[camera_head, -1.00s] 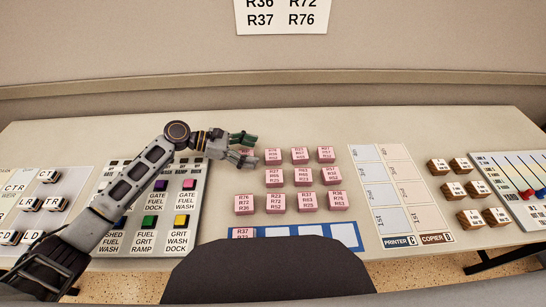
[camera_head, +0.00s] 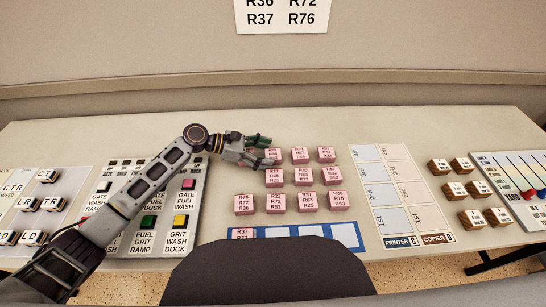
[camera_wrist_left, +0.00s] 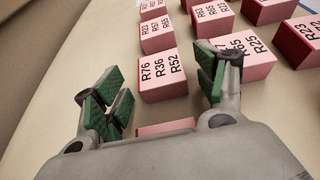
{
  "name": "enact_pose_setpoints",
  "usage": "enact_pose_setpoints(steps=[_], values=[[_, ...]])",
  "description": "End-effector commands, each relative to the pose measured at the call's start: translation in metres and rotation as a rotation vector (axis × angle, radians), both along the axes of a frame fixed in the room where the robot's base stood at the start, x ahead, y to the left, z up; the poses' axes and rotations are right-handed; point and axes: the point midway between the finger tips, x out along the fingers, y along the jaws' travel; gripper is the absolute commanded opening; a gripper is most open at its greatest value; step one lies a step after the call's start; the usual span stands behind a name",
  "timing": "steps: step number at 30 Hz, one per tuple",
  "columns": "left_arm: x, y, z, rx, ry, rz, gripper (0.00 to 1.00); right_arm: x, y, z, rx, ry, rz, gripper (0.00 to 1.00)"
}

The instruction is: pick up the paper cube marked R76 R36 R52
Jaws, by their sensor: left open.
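The pink paper cube marked R76 R36 R52 (camera_wrist_left: 164,76) sits on the desk in the middle of the left wrist view, ahead of my open fingers. In the head view, the cube just beyond my fingertips (camera_head: 274,157) is in the back row; its marking is too small to read surely. My left gripper (camera_head: 267,152) is open and empty, low over the desk. Its green-padded fingers (camera_wrist_left: 166,84) show on either side of the marked cube. The right finger overlaps a neighbouring cube (camera_wrist_left: 250,58) in the picture; I cannot tell whether they touch. My right gripper is not in view.
Several other pink cubes (camera_head: 306,202) stand in rows close by. Another cube (camera_wrist_left: 166,128) is partly hidden under my gripper. A blue strip with white squares (camera_head: 346,236) lies at the front, bearing one cube (camera_head: 241,233). A button panel (camera_head: 190,210) is left, paper charts (camera_head: 390,190) right.

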Motion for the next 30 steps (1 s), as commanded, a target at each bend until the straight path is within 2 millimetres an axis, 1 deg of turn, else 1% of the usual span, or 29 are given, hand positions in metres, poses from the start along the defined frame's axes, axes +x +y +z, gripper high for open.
enact_pose_setpoints(steps=[5, 14, 15, 26, 27, 30], values=[[0.0001, -0.0019, -0.0011, 0.001, 0.0, 0.0, 0.71, 0.0014, 0.0005, 0.0008, 0.001, -0.002, -0.001, 0.4], [0.0001, -0.0017, -0.0008, 0.001, 0.0, 0.0, 0.71, -0.0041, -0.0004, -0.0012, 0.0, 0.007, -0.001, 0.4], [0.0001, -0.0017, -0.0008, 0.001, 0.0, 0.0, 0.7, -0.0051, -0.0006, -0.0016, -0.001, 0.009, -0.001, 0.4], [0.0, -0.0016, -0.0009, 0.001, 0.0, 0.0, 0.24, -0.0078, -0.0011, -0.0028, -0.002, 0.014, -0.001, 0.4], [0.0001, -0.0017, -0.0007, 0.001, 0.0, 0.0, 0.22, -0.0077, -0.0011, -0.0026, -0.002, 0.013, -0.001, 0.4], [0.0001, -0.0017, -0.0007, 0.001, 0.0, 0.0, 0.22, -0.0066, -0.0007, -0.0022, -0.001, 0.011, 0.0, 0.4]])
